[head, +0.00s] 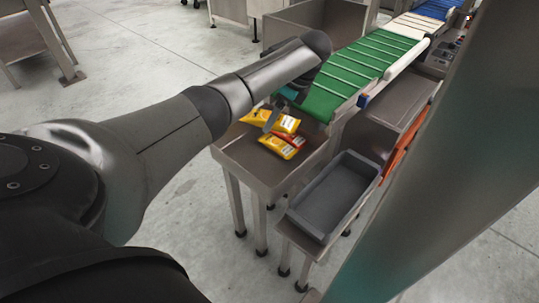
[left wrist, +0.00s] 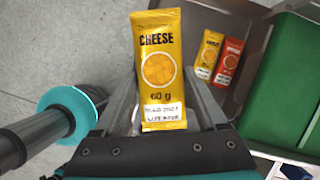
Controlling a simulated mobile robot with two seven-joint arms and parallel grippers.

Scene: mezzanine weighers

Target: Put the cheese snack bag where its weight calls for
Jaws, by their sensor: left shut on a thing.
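In the head view the held bag (head: 287,124) shows over the steel table (head: 233,152), partly behind the gripper. Its height above the table is hard to tell. A second yellow bag (head: 277,146) and an orange-red bag (left wrist: 229,60) lie side by side on the table. My right gripper is not in view.
A green cleated conveyor (head: 345,75) slopes down to the table's far side. A grey open tray (head: 310,217), looking empty, sits on a lower stand right of the table. An orange part (head: 402,146) stands beyond it. A steel bin (head: 315,22) is behind.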

